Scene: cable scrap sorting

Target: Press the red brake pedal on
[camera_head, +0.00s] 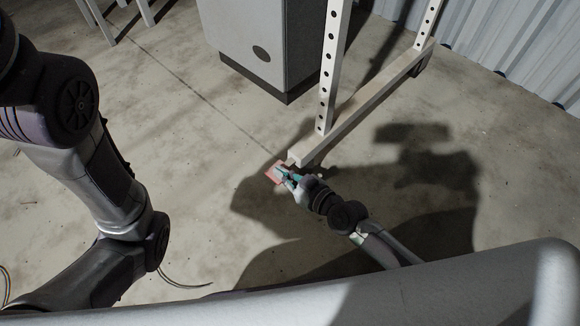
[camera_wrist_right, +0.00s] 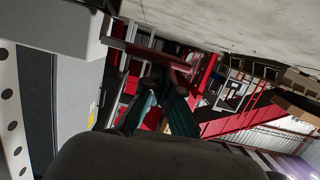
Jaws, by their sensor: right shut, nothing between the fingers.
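The red brake pedal (camera_head: 272,171) is a small reddish plate low on the concrete floor, beside the near end of the white rack's foot. My right gripper (camera_head: 283,174) reaches in from the lower right. Its shut, empty fingertips overlap the pedal in the head view and hide part of it; I cannot tell whether they touch it. In the right wrist view the teal fingers (camera_wrist_right: 160,108) point away from the camera, with red parts behind them that I cannot identify for sure. My left arm is at the left, but its gripper does not show.
A white perforated rack frame (camera_head: 309,152) stands right behind the pedal. A grey cabinet (camera_head: 262,45) stands at the back, and a corrugated wall (camera_head: 500,35) at the upper right. Thin cables (camera_head: 183,284) lie at the lower left. The floor (camera_head: 190,130) left of the pedal is clear.

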